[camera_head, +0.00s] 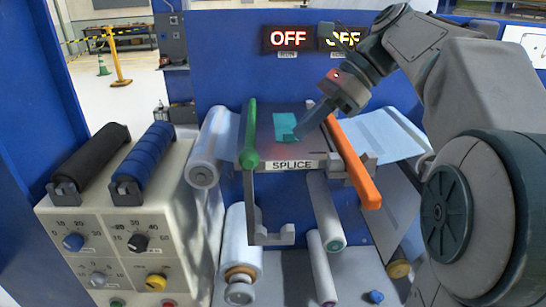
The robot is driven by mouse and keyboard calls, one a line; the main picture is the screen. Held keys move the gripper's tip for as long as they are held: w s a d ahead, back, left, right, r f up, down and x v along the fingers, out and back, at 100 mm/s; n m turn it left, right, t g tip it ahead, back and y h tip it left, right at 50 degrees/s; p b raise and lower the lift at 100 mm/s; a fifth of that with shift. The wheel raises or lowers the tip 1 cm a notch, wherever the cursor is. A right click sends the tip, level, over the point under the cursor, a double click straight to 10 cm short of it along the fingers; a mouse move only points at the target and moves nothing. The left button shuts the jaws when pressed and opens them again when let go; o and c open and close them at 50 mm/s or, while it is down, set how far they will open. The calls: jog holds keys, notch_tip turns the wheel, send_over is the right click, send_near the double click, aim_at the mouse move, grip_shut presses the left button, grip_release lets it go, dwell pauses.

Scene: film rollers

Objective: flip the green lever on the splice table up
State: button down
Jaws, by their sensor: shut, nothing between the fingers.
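The green lever (250,135) is a bar along the left side of the splice table (263,138). Its rounded near end sits by the left end of the white SPLICE label (292,165). An orange lever (354,163) runs along the table's right side, its near end lower and to the right. My gripper (302,132) is shut and empty, above the table surface between the two levers. Its fingers are near a teal patch (285,123) on the table. It is apart from the green lever, to its right.
Left of the table is a cream control panel (115,240) with knobs, black and blue rollers (145,155) on top. A pale roller (209,150) lies close left of the green lever. More rollers hang below the table. Two OFF signs (288,38) are on the blue back wall.

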jog(key=x, duration=1)
jog(key=shift+b, duration=0.35)
jog(key=shift+r, duration=0.1)
